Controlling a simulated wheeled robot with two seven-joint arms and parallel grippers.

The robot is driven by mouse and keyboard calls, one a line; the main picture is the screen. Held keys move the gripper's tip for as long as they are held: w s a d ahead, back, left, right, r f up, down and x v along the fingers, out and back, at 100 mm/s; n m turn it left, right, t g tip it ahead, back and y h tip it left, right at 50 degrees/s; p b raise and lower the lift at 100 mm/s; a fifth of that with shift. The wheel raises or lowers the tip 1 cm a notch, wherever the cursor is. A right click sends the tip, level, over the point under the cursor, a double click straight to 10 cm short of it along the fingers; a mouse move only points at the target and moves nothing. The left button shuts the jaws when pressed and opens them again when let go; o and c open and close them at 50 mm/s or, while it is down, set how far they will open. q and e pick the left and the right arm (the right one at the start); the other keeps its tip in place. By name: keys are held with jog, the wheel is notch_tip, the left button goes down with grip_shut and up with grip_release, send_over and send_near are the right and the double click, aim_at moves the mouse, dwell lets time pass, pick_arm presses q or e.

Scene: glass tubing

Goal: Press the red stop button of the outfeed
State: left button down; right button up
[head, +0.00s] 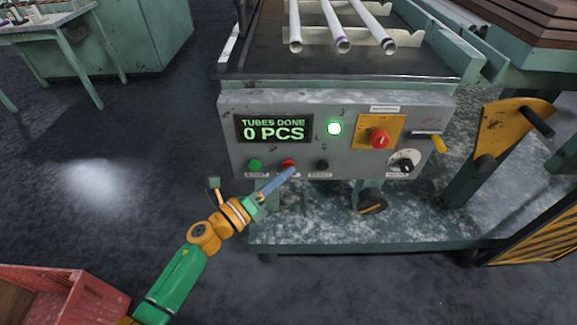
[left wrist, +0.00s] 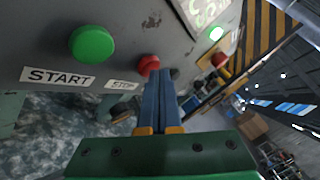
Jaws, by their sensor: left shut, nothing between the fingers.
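The red stop button (head: 289,163) sits in the lower row of the grey control panel (head: 350,104), between the green start button (head: 254,165) and a black button (head: 322,165). My left gripper (head: 292,170) is shut and empty, its blue fingers pointing at the stop button and partly covering its lower side. In the left wrist view the stop button (left wrist: 148,65) shows just beyond the fingertips (left wrist: 156,84), with the STOP label (left wrist: 122,84) below left. I cannot tell whether the tips touch it. The green start button (left wrist: 91,43) is at left. My right gripper is not in view.
A lit green lamp (head: 334,128), a red rotary switch (head: 379,138) on yellow and a black knob (head: 406,161) are on the panel. The display (head: 273,129) reads 0 PCS. Glass tubes (head: 340,40) lie above. A red crate (head: 60,290) stands lower left.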

pick_arm(q)
jog(key=shift+w, duration=0.25)
jog(key=shift+s, duration=0.1)
dwell(0.4)
jog(key=shift+s+p, duration=0.3)
jog(key=shift+s, duration=0.5)
jog(key=s+p, duration=0.1)
jog(key=s, duration=0.4)
jog(key=shift+p, duration=0.3)
dwell(0.3)
